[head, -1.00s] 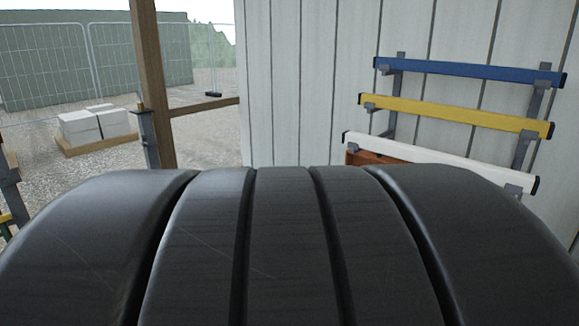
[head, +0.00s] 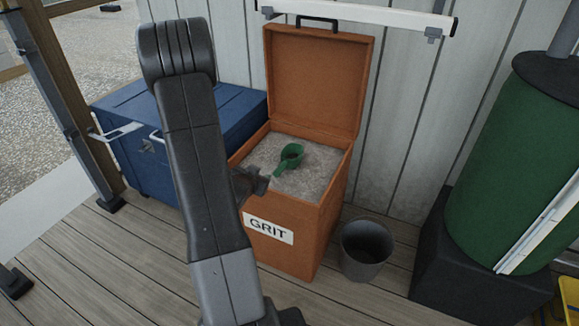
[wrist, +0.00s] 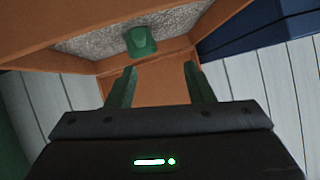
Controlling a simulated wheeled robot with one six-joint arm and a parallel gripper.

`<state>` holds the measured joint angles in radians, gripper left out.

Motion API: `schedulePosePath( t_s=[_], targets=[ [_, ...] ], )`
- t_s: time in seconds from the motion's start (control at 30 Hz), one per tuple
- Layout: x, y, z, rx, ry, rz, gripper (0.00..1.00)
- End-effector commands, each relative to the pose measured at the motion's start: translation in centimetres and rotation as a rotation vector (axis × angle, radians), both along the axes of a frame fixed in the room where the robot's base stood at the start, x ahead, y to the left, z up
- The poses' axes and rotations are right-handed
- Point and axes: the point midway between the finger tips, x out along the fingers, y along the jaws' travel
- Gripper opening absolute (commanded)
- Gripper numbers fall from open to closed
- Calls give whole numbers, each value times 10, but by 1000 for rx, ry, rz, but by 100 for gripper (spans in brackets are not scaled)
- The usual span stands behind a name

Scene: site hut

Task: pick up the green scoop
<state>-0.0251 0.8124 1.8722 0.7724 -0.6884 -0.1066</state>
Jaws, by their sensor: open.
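The green scoop (head: 289,156) lies on grey grit inside the open orange grit bin (head: 277,251), its handle toward the bin's front. In the wrist view the scoop (wrist: 140,41) shows beyond my fingertips, slightly left of centre. My gripper (wrist: 160,78) is open and empty, its two green fingers apart, with the bin's orange wall behind them. In the head view part of my gripper (head: 254,183) shows at the bin's front left edge, mostly hidden behind my arm. The scoop is apart from the fingers.
The bin's raised lid (head: 312,85) stands at the back against the wall. A blue chest (head: 240,112) is close on the left. A dark bucket (head: 364,250) stands right of the bin, and a green barrel (head: 520,170) farther right. Deck boards in front are clear.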

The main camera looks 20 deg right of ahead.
Motion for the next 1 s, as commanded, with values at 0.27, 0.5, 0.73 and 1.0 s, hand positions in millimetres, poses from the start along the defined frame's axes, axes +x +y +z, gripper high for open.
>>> schedulePosePath(
  t_s=[0.27, 0.5, 0.73, 1.0],
  targets=[
    [5, -27, -33, -100, -81, -149, 48],
    [29, -49, -47, -107, -87, -158, 48],
    [58, -72, -62, -105, -86, -157, 48],
    [74, -84, -71, -106, -86, -156, 48]
  ],
)
